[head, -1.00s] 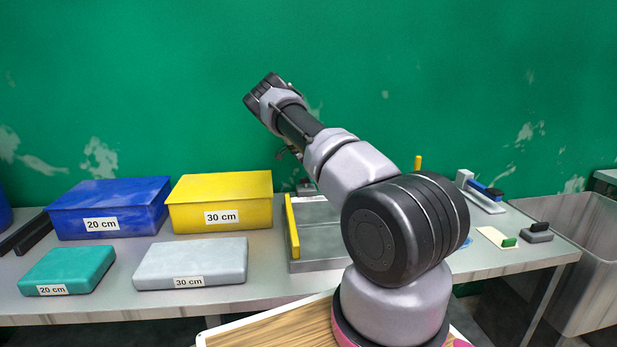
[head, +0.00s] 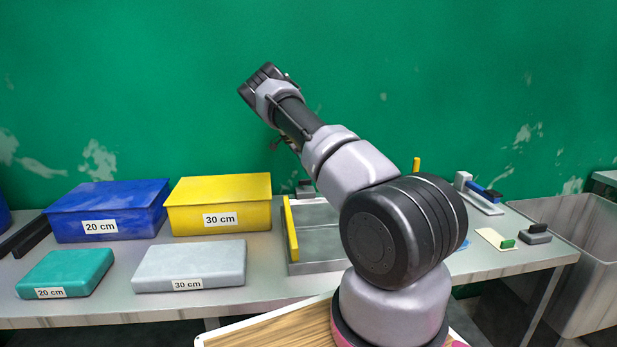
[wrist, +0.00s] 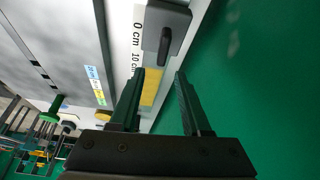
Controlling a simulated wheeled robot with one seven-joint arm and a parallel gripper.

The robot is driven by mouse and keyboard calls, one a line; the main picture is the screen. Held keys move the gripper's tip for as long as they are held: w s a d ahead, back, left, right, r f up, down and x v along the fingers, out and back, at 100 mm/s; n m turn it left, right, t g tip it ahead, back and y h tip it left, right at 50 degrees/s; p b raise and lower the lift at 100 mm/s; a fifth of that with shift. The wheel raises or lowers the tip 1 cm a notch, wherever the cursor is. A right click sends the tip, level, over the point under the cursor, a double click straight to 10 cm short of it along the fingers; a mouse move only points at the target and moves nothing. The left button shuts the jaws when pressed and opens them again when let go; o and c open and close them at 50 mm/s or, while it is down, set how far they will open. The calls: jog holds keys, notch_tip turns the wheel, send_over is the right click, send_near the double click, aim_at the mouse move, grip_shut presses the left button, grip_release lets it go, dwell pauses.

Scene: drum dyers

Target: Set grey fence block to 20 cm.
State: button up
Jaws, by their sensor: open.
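In the wrist view, the grey fence block (wrist: 168,28) with a dark handle sits at the top, beside a white scale (wrist: 135,40) that reads "0 cm" and "10 cm". My gripper (wrist: 160,75) is open and empty, its two fingers pointing toward the block with the handle just beyond the tips. I cannot tell the exact gap. In the head view, a small grey block (head: 305,187), apparently the same one, shows behind the metal tray; my gripper is mostly hidden there by my arm.
The metal tray (head: 318,267) has a yellow bar (head: 291,228) on its left edge. Blue (head: 107,215) and yellow (head: 220,208) boxes, and green (head: 65,273) and grey (head: 190,268) slabs, stand left. Another handled grey block (head: 536,236) lies right. The green wall is close behind.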

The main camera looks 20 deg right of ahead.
jog(key=v, duration=0.5)
jog(key=shift+r, duration=0.2)
jog(key=shift+c, duration=0.3)
